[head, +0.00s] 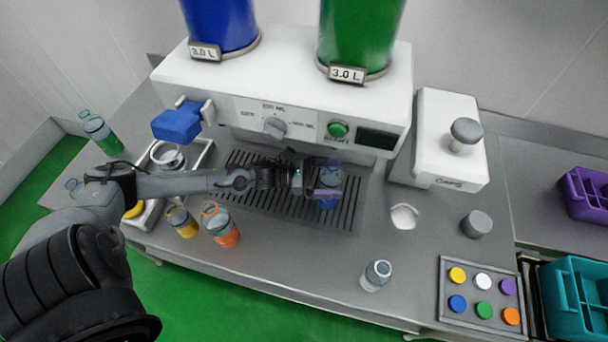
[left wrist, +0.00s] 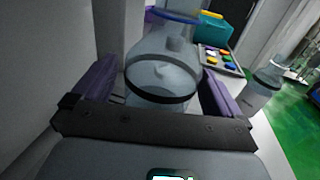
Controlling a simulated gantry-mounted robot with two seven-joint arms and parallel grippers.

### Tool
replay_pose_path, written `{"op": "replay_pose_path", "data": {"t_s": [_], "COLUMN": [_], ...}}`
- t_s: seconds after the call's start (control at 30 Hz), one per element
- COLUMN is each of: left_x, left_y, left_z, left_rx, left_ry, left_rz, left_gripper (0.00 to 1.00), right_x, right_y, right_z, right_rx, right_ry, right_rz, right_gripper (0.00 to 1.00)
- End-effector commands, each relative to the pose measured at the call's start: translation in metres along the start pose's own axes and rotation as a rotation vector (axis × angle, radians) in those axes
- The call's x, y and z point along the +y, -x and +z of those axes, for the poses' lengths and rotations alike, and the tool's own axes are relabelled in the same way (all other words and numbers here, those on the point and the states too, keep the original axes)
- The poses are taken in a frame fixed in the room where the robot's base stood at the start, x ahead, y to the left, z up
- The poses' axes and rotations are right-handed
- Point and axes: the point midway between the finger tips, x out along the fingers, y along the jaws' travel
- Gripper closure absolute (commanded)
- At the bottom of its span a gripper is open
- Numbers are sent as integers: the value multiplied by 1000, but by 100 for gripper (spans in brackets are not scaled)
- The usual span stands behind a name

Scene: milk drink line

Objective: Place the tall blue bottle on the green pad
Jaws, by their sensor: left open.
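A clear bottle with blue at its base (head: 329,203) stands on the drip grate under the dispenser. My left gripper (head: 318,190) reaches it from the left, with purple fingers. In the left wrist view the clear bottle (left wrist: 162,75), with a blue ring at its neck and a dark band, stands between the open fingers, one on each side. Whether the fingers touch it I cannot tell. My right gripper is not in view.
The white dispenser (head: 225,88) stands behind the bottle. Bottles with yellow (head: 183,222) and orange (head: 224,231) contents stand left of the grate, near my left arm. A clear bottle (head: 376,275) stands at the front. A grey cylinder (head: 476,224) and teal crate (head: 590,290) are at right.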

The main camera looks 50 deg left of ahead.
Motion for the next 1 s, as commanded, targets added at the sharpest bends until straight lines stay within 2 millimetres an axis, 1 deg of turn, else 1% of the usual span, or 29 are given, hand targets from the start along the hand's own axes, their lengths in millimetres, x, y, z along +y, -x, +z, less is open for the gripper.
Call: {"op": "replay_pose_path", "data": {"t_s": [0.03,0.2,0.4,0.5,0.7,1.0], "left_x": [-1,-1,-1,0,0,0], "left_y": [10,42,74,86,99,102], "left_z": [-2,-2,-1,0,0,0], "left_rx": [5,6,5,4,1,0], "left_ry": [-1,0,1,-1,-1,-1], "left_rz": [-2,-2,-1,-1,-1,-1], "left_gripper": [0,0,0,0,0,0], "right_x": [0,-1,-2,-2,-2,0], "right_y": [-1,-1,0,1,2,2], "right_z": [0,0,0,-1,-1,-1], "right_rx": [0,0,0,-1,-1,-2], "right_ry": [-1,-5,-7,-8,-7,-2], "right_rz": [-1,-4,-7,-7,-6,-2], "right_gripper": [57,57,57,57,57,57]}}
